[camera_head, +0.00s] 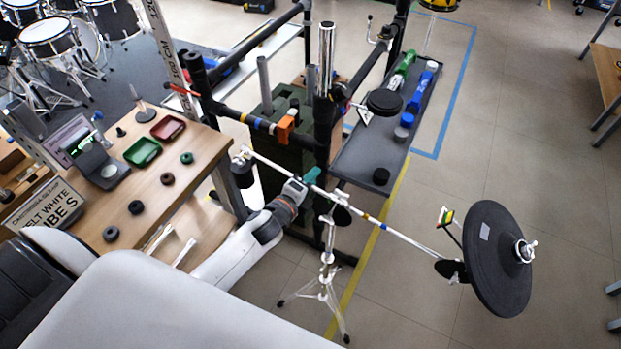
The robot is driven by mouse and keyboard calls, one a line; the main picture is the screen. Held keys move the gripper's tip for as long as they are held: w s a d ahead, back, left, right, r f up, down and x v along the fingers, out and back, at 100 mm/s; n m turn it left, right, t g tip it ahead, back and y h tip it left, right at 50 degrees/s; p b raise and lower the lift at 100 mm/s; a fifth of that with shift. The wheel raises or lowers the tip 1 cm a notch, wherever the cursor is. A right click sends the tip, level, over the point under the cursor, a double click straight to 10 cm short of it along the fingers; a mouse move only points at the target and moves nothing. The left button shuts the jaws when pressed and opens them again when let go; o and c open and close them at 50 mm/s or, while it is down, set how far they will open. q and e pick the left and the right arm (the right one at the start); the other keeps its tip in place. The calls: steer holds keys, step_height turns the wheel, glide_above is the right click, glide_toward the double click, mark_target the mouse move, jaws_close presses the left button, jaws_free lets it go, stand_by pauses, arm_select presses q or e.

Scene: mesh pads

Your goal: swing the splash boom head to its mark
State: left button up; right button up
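A round black cymbal pad (497,259) hangs at the right end of a long thin boom rod (400,236). The rod slopes down to the right from a joint near the rack and passes over a chrome tripod stand (325,275). A small red, yellow and green marker (446,217) sits on a thin arm beside the pad. My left gripper (312,189) is at the rod near the stand's top, with teal finger parts on both sides of the rod. I cannot tell whether the fingers press on it. My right gripper is out of view.
A black pipe rack (323,120) stands behind the rod. A dark shelf (385,150) holds blue and green items. A wooden table (185,185) with trays (143,152) and small rings is at left. The floor at right is open, with yellow and blue tape lines.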

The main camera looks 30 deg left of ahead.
arm_select(q)
steer(key=shift+w, duration=0.15)
steer(key=shift+c, duration=0.6)
jaws_close()
steer(key=shift+f, duration=0.1)
stand_by(0.7)
steer(key=shift+f, duration=0.1)
